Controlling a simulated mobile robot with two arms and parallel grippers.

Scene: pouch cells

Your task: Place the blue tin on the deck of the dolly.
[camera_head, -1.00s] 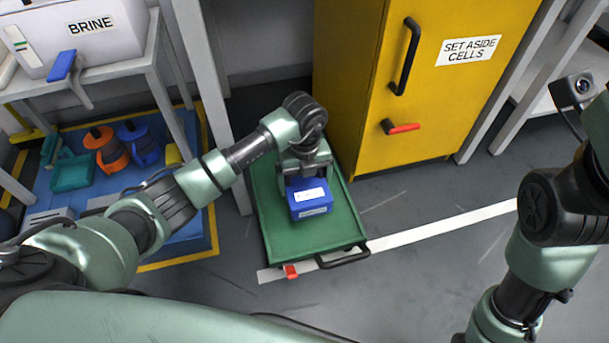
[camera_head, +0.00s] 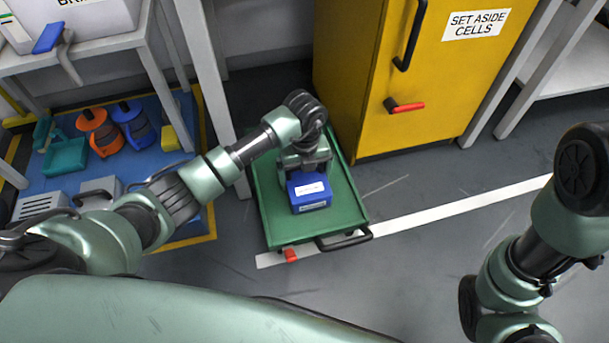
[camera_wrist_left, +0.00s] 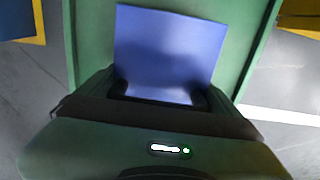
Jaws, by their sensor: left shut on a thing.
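The blue tin (camera_head: 310,194) is a small box with white labels, in the middle of the head view. My left gripper (camera_head: 304,172) is shut on it from above. The tin is over the green deck of the dolly (camera_head: 340,213); whether it touches the deck or hangs just above it I cannot tell. In the left wrist view the blue tin (camera_wrist_left: 168,50) sits between the fingers (camera_wrist_left: 160,92), with the green deck (camera_wrist_left: 245,25) on both sides. My right arm shows at the right edge of the head view, but its gripper is not visible.
A yellow cabinet (camera_head: 400,110) labelled "SET ASIDE CELLS" stands close behind the dolly. A blue mat (camera_head: 85,175) with several tools lies at the left, under a white table (camera_head: 100,42). The dolly's black handle (camera_head: 345,243) and red pedal (camera_head: 290,255) face me. Floor to the right is clear.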

